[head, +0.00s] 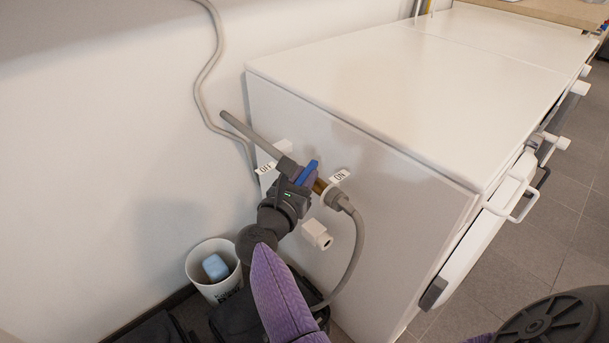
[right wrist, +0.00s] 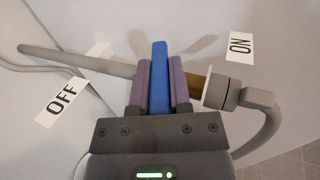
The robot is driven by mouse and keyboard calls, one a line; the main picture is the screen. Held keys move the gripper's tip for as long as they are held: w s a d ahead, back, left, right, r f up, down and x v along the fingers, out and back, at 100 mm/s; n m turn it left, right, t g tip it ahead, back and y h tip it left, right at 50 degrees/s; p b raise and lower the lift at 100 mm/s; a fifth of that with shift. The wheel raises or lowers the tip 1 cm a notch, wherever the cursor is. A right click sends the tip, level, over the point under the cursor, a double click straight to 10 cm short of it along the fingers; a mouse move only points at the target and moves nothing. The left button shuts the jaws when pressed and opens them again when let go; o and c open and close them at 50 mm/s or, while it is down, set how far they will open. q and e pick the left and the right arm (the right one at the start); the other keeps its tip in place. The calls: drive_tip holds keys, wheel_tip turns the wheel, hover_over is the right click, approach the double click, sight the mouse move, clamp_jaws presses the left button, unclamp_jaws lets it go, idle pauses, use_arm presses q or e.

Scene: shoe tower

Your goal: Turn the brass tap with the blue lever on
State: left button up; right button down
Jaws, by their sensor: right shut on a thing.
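The blue lever (head: 307,172) of the tap shows in the head view on the side of the white cabinet. In the right wrist view the lever (right wrist: 160,78) stands between the two purple fingers. My right gripper (head: 301,178) is shut on the lever; it also shows in the right wrist view (right wrist: 160,85). The lever points up in the right wrist view, between the OFF label (right wrist: 62,101) and the ON label (right wrist: 240,45). The brass tap body (right wrist: 195,87) is partly hidden behind the fingers. My left gripper is not in view.
A grey pipe (head: 250,133) runs into the tap from the left, and a grey hose (head: 357,245) bends down from its right end. A white block (head: 316,234) juts from the cabinet below. A white bin (head: 213,290) with a light-blue thing stands on the floor.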

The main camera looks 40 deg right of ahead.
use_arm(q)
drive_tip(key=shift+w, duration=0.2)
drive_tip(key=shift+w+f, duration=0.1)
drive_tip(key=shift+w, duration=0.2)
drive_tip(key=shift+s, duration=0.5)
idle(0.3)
